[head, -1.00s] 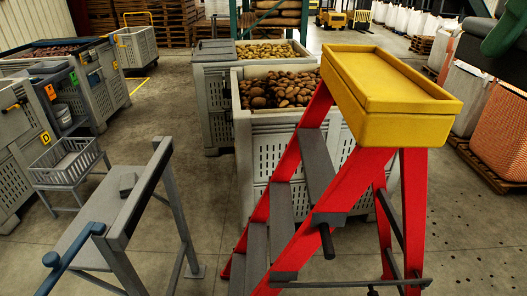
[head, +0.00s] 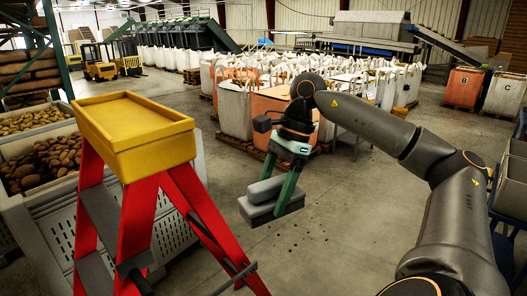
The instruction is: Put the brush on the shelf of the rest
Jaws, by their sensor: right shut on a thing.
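My right gripper (head: 277,192) hangs at the end of the right arm in the middle of the head view, pointing down. Its green fingers are shut on a grey block-like object (head: 256,211), which I take to be the brush. It has a narrower rounded part above a wider flat part, and the fingers hide some of it. The gripper holds it in the air, apart from the yellow-topped ladder at its left. The rest and its shelf cannot be made out in this view. My left gripper is not in view.
A red stepladder (head: 142,215) with a yellow tray top (head: 135,135) stands at the left. Behind it are bins of potatoes (head: 50,165). White and orange bulk bags (head: 235,105) stand beyond the gripper. Blue racking (head: 512,180) is at the right edge. The concrete floor at bottom centre is clear.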

